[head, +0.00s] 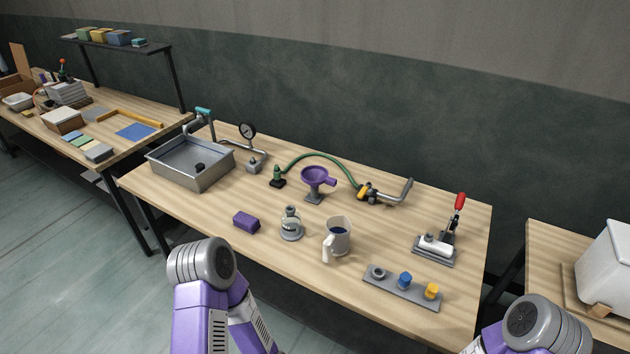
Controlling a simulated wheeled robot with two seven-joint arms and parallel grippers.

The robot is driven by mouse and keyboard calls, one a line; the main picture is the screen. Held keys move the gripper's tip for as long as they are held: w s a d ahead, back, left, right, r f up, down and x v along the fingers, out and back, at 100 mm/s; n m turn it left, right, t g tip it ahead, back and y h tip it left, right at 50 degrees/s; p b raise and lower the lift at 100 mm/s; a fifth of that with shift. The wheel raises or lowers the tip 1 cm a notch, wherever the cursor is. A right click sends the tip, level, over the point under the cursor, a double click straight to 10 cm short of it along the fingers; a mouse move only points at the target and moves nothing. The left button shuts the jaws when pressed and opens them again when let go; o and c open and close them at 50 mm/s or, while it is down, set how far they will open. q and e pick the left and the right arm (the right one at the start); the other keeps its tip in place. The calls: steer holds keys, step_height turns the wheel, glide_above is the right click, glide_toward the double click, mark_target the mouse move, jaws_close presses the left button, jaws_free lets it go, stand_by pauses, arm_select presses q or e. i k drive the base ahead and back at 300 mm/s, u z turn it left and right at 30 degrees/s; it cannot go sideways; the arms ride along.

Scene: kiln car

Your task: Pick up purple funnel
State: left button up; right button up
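The purple funnel (315,175) sits upright on a small grey stand (314,196) near the middle of the wooden table. Its wide mouth faces up and a short purple part sticks out to the right. Nothing is holding it. My two arms show at the bottom of the head view, one left of centre and one at the right corner, both short of the funnel. No gripper fingers can be seen on either arm.
A metal sink (190,163) is left; a toggle clamp (437,245) and knob strip (402,287) are right.

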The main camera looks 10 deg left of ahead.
mark_target(314, 176)
steer(key=k, duration=0.5)
steer(key=u, duration=1.55)
steer(key=i, duration=1.35)
steer(key=z, duration=1.3)
